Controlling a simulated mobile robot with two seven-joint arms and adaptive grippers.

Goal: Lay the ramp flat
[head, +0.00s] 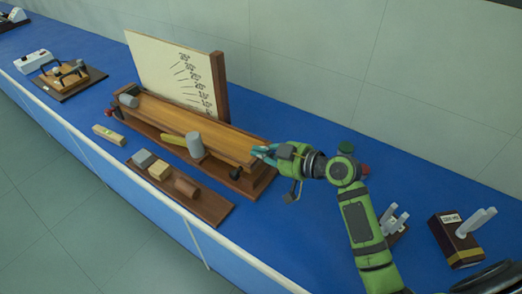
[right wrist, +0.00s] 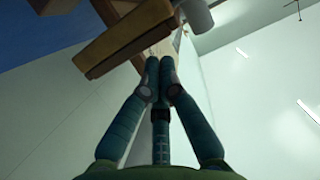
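The ramp (head: 225,143) is a long wooden channel on a dark wooden base (head: 265,182), running from back left to front right. Its right end stands above the base; how far it tilts is hard to tell. A grey cylinder (head: 194,145) stands against its near side. My right gripper (head: 258,151) is at the ramp's right end. In the right wrist view its fingertips (right wrist: 160,62) are together, with the wooden end (right wrist: 130,38) just beyond and to the left. No object shows between the fingertips; contact with the ramp cannot be told. My left gripper is out of view.
A pale board (head: 165,70) with drawings stands behind the ramp. A tray (head: 208,207) of blocks lies in front, beside a small level (head: 108,134). A dark box (head: 455,240) stands at right.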

